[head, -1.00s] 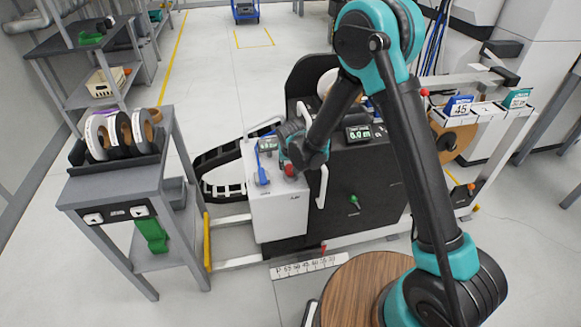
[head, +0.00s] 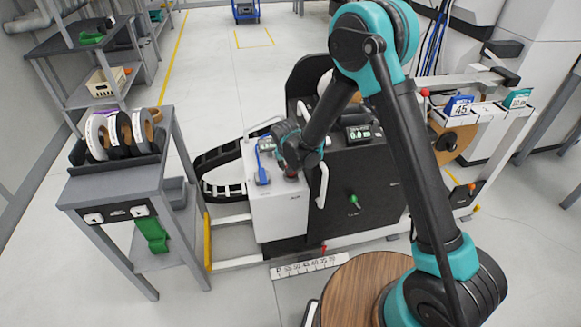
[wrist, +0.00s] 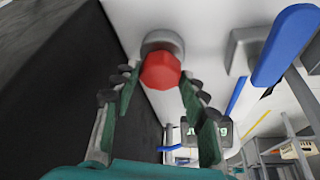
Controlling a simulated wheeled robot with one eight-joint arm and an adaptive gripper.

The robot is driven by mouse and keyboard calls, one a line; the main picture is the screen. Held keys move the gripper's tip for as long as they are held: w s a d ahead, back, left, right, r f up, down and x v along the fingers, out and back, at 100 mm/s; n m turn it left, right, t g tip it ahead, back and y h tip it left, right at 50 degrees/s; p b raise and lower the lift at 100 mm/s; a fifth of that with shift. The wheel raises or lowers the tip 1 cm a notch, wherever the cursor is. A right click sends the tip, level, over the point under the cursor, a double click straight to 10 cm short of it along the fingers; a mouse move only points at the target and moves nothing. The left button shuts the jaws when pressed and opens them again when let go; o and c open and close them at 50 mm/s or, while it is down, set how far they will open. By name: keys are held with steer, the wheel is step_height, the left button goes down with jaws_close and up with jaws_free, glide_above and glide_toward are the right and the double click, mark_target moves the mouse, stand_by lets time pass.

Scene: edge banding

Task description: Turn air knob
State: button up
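A red faceted knob (wrist: 160,72) on a round grey base shows in the wrist view, between my two fingertips. My gripper (wrist: 158,82) is open, with one finger on each side of the knob. I cannot tell whether either finger touches it. In the head view my gripper (head: 290,168) is over the white cabinet top (head: 278,208), and the arm's end mostly hides the red knob. A blue lever (wrist: 284,45) on a grey mount stands to the right of the knob in the wrist view. It also shows in the head view (head: 261,166).
A green knob (head: 354,200) is on the dark machine front, below a small display (head: 358,134). A white handle (head: 322,187) stands close to my gripper's right. A grey cart (head: 115,185) with tape rolls is at left, and a round wooden top (head: 362,285) is in front.

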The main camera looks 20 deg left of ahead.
steer(key=shift+o, duration=1.4)
steer(key=v, duration=1.2)
